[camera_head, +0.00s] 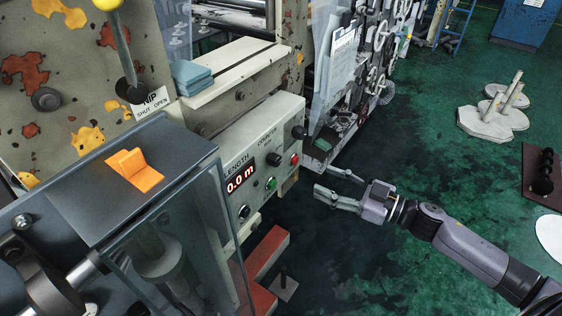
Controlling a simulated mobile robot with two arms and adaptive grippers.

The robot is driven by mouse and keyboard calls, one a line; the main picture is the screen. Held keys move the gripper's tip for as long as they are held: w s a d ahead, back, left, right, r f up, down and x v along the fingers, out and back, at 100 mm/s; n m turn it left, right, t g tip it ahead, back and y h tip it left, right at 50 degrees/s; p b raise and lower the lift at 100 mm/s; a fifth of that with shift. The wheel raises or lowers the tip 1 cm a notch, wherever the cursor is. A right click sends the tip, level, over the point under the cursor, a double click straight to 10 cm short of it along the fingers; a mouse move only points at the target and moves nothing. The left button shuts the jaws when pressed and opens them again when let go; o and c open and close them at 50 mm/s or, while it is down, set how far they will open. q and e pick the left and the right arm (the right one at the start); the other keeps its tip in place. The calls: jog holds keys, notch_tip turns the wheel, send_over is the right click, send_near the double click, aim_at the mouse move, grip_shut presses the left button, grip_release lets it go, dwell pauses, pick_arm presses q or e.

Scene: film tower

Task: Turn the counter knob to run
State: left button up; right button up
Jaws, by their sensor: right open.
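The beige control panel (262,150) carries the label COUNTER, with a small black knob (274,159) below it. The small print by the label and the knob's exact setting are too small to read. A lit display (240,178) reads 0.0 m, next to the word LENGTH. My right gripper (333,183) is open and empty, to the right of the panel and apart from it, with its fingers pointing left toward it. My left gripper is not in view.
A green button (270,184), a red button (294,159) and other black knobs sit on the same panel. A clipboard (343,55) hangs beyond the panel.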

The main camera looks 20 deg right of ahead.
aim_at(279, 162)
jog(key=p+x, duration=0.2)
jog(key=x, duration=1)
jog(key=shift+r+p, duration=0.1)
jog(key=shift+p, duration=0.2)
jog(key=shift+w+a, duration=0.4)
jog(key=shift+w, duration=0.05)
jog(key=shift+c, duration=0.3)
grip_shut()
